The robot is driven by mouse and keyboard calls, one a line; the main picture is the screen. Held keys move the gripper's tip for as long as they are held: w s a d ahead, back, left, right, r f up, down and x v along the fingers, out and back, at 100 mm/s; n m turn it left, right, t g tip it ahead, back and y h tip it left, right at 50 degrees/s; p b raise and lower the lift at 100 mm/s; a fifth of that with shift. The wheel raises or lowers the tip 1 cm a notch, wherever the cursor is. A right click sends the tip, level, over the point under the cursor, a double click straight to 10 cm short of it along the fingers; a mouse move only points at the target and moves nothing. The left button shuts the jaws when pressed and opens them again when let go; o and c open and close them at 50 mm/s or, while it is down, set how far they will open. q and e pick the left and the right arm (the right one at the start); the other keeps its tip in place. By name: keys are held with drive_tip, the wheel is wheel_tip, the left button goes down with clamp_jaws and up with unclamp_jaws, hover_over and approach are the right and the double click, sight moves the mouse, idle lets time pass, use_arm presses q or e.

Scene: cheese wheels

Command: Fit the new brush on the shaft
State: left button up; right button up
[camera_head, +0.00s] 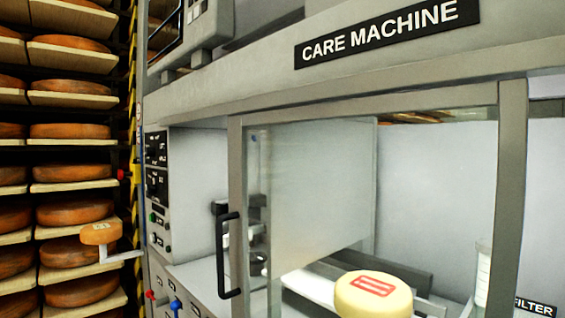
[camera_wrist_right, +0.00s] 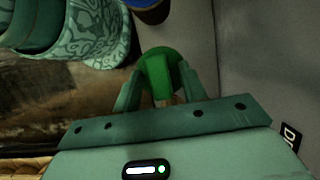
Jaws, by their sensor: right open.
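In the right wrist view my right gripper (camera_wrist_right: 160,92) is open, with its two teal fingers on either side of a bright green part (camera_wrist_right: 162,72) that has a round top. I cannot tell whether the fingers touch it, or whether it is the brush or something else. I cannot make out a brush or a shaft for certain in the head view. My left gripper is in neither view.
The care machine's glass door (camera_head: 310,205) has a black handle (camera_head: 228,255). A yellow cheese (camera_head: 373,294) with a red mark is inside. Cheese shelves (camera_head: 75,187) stand left. The right wrist view shows a blue round object (camera_wrist_right: 150,10) and a dark label (camera_wrist_right: 290,135).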

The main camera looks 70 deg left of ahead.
clamp_jaws()
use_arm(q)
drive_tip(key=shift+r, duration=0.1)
use_arm(e)
drive_tip(key=shift+r, duration=0.1)
use_arm(q)
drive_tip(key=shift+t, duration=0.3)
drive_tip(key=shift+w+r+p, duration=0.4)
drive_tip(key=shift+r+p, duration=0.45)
drive_tip(key=shift+p, duration=0.15)
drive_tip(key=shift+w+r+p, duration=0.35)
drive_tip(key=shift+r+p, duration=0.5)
drive_tip(key=shift+p, duration=0.1)
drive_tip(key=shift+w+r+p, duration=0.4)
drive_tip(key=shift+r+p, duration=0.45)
drive_tip(key=shift+p, duration=0.15)
use_arm(e)
drive_tip(key=shift+r, duration=3.95)
use_arm(q)
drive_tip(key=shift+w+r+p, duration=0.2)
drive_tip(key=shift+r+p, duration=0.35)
drive_tip(key=shift+p, duration=0.05)
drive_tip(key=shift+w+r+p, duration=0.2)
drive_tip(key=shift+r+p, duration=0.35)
use_arm(e)
wheel_tip(320, 180, up, 3)
drive_tip(key=shift+f, duration=0.1)
drive_tip(key=shift+d, duration=0.1)
